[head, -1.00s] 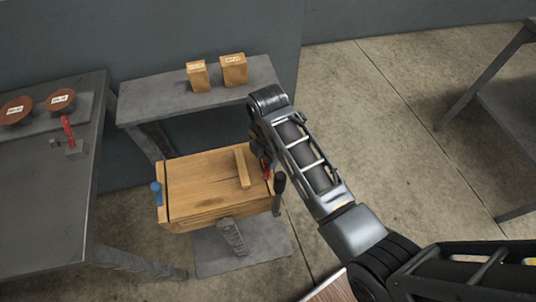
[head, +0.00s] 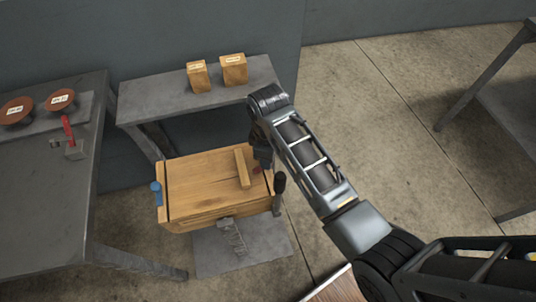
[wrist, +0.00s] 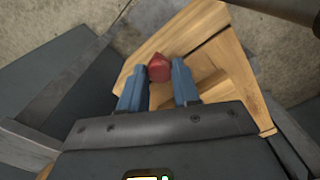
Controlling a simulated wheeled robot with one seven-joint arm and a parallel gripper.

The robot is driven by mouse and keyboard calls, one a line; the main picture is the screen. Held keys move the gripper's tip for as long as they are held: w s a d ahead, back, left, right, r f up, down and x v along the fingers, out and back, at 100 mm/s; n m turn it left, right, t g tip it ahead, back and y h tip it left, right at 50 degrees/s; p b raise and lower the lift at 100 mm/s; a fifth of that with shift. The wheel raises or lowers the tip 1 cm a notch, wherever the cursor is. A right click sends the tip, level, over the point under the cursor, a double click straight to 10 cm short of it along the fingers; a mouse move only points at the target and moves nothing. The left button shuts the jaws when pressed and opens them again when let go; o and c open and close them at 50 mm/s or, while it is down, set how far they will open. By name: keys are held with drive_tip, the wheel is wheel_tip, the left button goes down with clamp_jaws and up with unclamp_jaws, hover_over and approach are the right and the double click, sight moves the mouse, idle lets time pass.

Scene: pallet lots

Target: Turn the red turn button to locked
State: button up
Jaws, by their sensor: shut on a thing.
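The red turn button (wrist: 158,69) is between the two blue fingertips of my gripper (wrist: 158,66) in the wrist view. My gripper is shut on it. In the head view only a small red part of the button (head: 256,170) shows, near the right end of the wooden box (head: 205,178); my dark gripper (head: 262,155) covers the rest. I cannot tell exactly how the button lies across the dark seam of the box. A raised wooden bar (head: 242,168) sits on the lid, just left of the button.
A blue handle (head: 157,193) is at the box's left end and a black handle (head: 279,183) at its right end. A grey bench (head: 160,105) with two wooden blocks stands behind. A grey table (head: 50,180) with a red-handled clamp (head: 70,140) is left.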

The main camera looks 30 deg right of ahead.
drive_tip(key=shift+m, duration=1.5)
drive_tip(key=o, duration=1.1)
drive_tip(key=shift+c, duration=0.2)
drive_tip(key=shift+r, duration=0.1)
wheel_tip(320, 180, up, 8)
drive_tip(key=shift+f+b, duration=0.15)
drive_tip(key=shift+b, duration=0.15)
